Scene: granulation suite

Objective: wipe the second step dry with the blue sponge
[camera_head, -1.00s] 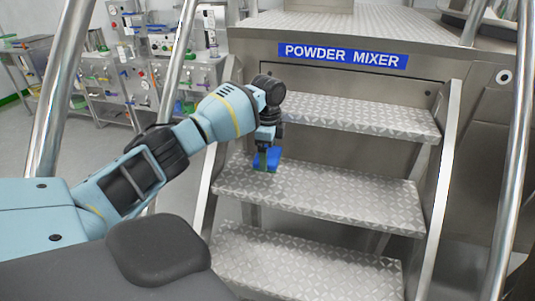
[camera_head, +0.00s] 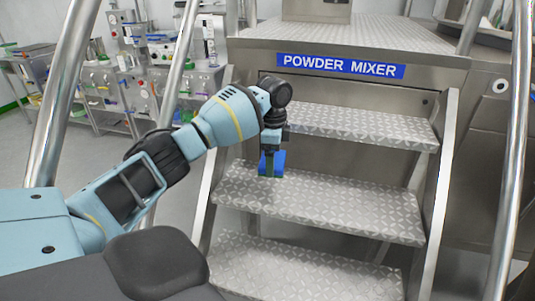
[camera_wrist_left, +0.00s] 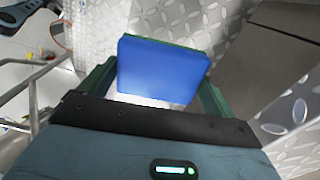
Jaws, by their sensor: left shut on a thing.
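The blue sponge (camera_head: 280,160) is gripped at the end of my left arm, at the back left of the second step (camera_head: 330,205), the middle of three metal treads. In the left wrist view the sponge (camera_wrist_left: 162,70) is a blue block with a green edge, with a dark green finger on each side. My left gripper (camera_wrist_left: 158,85) is shut on it. I cannot tell whether the sponge touches the tread or is just above it. No water can be made out on the tread. My right gripper is not in view.
The top step (camera_head: 360,127) is above and behind the sponge, and the bottom step (camera_head: 300,268) below. Metal side rails (camera_head: 433,200) and shiny handrails (camera_head: 512,170) flank the stairs. The powder mixer sign (camera_head: 340,66) is above. The right of the second step is clear.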

